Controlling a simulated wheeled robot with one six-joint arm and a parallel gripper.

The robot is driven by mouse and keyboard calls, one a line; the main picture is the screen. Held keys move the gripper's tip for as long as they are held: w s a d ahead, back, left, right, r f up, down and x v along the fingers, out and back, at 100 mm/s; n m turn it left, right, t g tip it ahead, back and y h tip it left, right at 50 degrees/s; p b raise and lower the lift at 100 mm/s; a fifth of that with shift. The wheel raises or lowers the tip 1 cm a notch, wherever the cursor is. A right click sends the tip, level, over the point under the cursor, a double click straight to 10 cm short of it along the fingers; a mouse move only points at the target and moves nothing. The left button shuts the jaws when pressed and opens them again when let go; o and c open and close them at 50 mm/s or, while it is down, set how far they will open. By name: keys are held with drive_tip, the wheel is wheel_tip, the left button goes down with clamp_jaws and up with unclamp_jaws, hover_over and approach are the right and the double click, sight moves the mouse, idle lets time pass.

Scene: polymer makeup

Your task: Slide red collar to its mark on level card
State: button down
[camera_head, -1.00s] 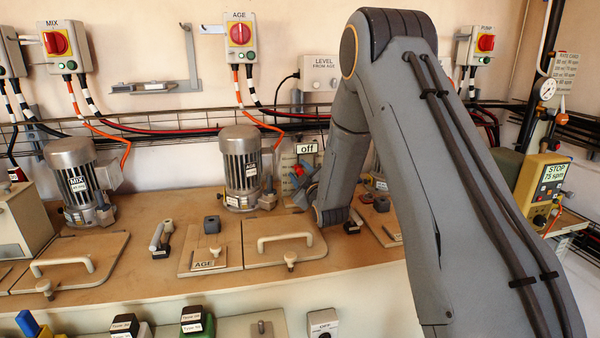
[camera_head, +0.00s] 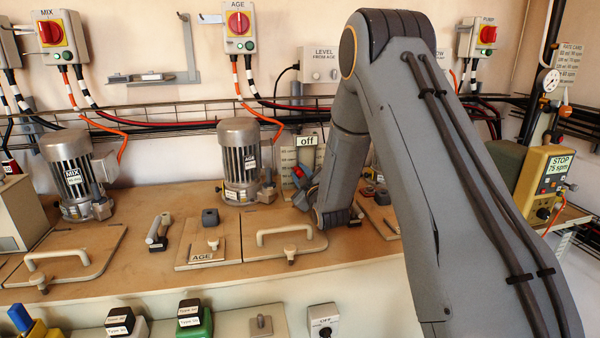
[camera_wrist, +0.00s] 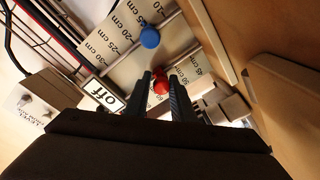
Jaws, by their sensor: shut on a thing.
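The level card (camera_wrist: 130,30) is a pale strip printed with centimetre marks, and a rod runs along it in the wrist view. The red collar (camera_wrist: 161,86) is on this rod between the fingertips of my gripper (camera_wrist: 161,79), which is shut on it. A round blue piece (camera_wrist: 150,37) sits farther along the rod, apart from the collar. In the head view the card (camera_head: 288,158) stands behind my gripper (camera_head: 301,186), and the red collar (camera_head: 297,172) is only a small spot there. My fingers hide the marks nearest the collar.
An "off" sign (camera_head: 307,141) stands close to the card, and shows close left of my fingers in the wrist view (camera_wrist: 103,96). The AGE motor (camera_head: 240,165) stands just left of the card. A wooden panel (camera_wrist: 285,75) rises close on the right in the wrist view.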

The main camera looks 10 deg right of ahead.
drive_tip(key=shift+a, duration=0.1)
drive_tip(key=c, duration=1.6)
unclamp_jaws()
drive_tip(key=shift+a, duration=0.1)
drive_tip(key=shift+s, duration=0.2)
drive_tip(key=shift+s+d+b, duration=0.25)
drive_tip(key=shift+s, duration=1.55)
drive_tip(key=shift+s+d+b, duration=0.2)
drive_tip(key=shift+s+b, duration=0.05)
drive_tip(key=shift+s, duration=1.5)
